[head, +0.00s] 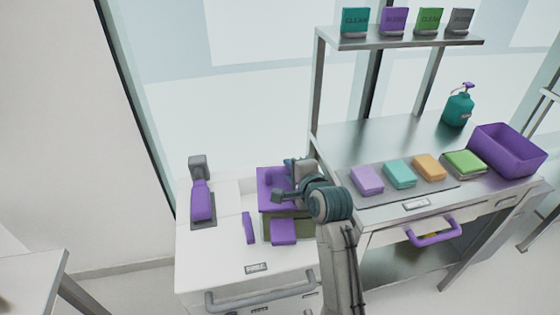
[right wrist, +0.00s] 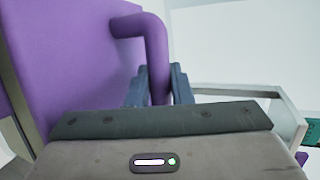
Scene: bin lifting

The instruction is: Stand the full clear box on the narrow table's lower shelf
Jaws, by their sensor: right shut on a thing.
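In the right wrist view, my right gripper (right wrist: 158,88) is shut on a purple bar handle (right wrist: 157,45) beside a purple panel (right wrist: 75,55). The box's contents are not clear to see. A steel table (head: 385,131) stands to the right, with a lower shelf (head: 385,268) partly hidden by my arm. My left gripper is not in view.
The white cabinet (head: 205,258) also holds a purple-and-grey device (head: 202,200) and small purple pieces (head: 248,228). Several coloured sponges (head: 400,174), a purple bin (head: 508,150) and a teal bottle (head: 459,108) stand on the steel table. A purple handle (head: 434,236) juts from its front.

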